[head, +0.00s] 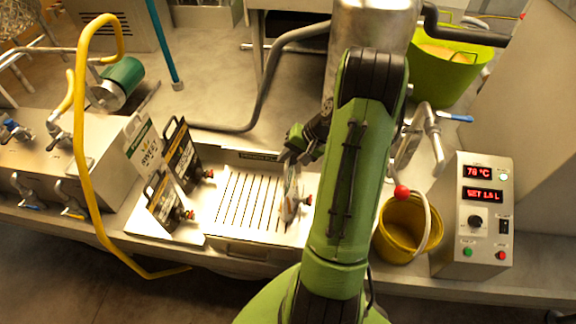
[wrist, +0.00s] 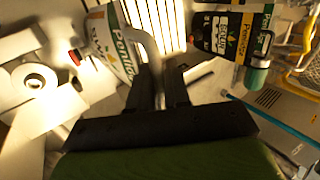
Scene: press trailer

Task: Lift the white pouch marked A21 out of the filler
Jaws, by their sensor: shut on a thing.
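A white pouch (head: 290,190) with a red-tipped spout is seen nearly edge-on at the right side of the filler's slotted grate (head: 240,200). My gripper (head: 298,145) is at its top and shut on it. In the wrist view the white pouch (wrist: 112,45) shows green and orange print and a pale looped handle, and my gripper (wrist: 162,88) closes on that handle. No A21 mark is readable. I cannot tell whether the pouch's bottom touches the grate.
Two black pouches (head: 165,200) (head: 183,157) and another white pouch (head: 143,148) stand left of the grate. A yellow bucket (head: 398,243) and a control box (head: 475,218) are at right. A yellow hose (head: 82,120) arches at left.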

